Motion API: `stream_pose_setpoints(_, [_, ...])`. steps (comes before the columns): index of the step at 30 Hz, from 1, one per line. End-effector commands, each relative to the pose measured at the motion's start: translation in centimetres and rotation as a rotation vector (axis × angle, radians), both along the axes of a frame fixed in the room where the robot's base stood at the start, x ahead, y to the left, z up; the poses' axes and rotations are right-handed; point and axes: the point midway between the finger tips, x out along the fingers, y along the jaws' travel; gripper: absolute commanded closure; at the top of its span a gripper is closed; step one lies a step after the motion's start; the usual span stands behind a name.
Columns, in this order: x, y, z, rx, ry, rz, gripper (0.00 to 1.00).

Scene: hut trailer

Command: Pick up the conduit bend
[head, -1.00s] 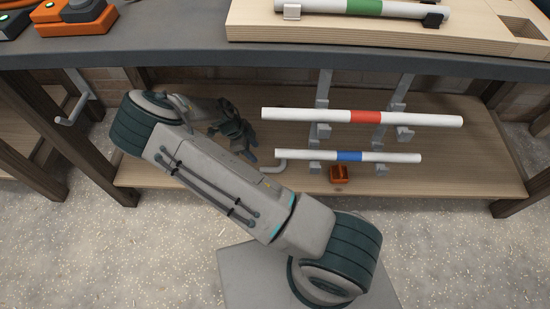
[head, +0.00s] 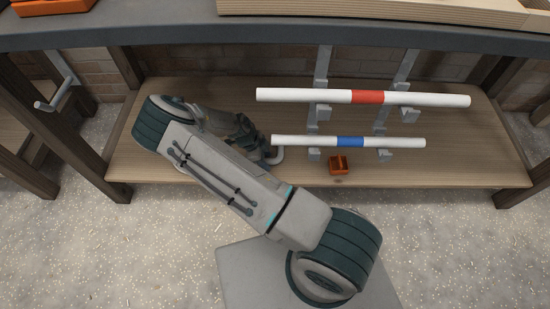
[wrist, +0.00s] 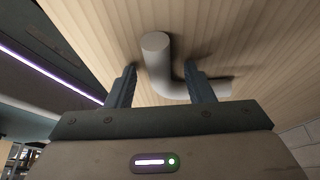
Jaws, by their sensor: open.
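The conduit bend is a pale grey, L-shaped pipe piece on the wooden lower shelf. In the wrist view the conduit bend (wrist: 160,65) shows just beyond and between my fingertips, with one arm running past the right finger. In the head view only a small end of the conduit bend (head: 277,156) shows; my arm hides the rest. My gripper (wrist: 163,82) is open, its two dark fingers apart, with nothing visibly clamped. In the head view my gripper (head: 262,150) is partly hidden behind my forearm, beside the bend.
The lower shelf (head: 440,165) lies under a grey bench top (head: 160,32). Brackets right of my gripper hold a red-banded tube (head: 430,99) and a blue-banded tube (head: 395,142). A small orange block (head: 339,166) sits on the shelf.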

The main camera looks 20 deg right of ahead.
Motion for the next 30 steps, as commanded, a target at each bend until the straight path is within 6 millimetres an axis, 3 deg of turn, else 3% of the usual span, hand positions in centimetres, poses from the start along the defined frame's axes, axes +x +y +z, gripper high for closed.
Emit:
stream_pose_setpoints(5, [0.0, 0.1, 0.1, 0.001, -0.001, 0.001, 0.55])
stream_pose_setpoints(10, [0.0, 0.1, 0.1, 0.001, -0.001, 0.001, 1.00])
stream_pose_setpoints(22, [0.1, 0.1, 0.7, 0.000, -0.002, 0.001, 1.00])
stream_pose_setpoints(30, [0.0, 0.2, 5.8, 0.002, -0.003, 0.000, 1.00])
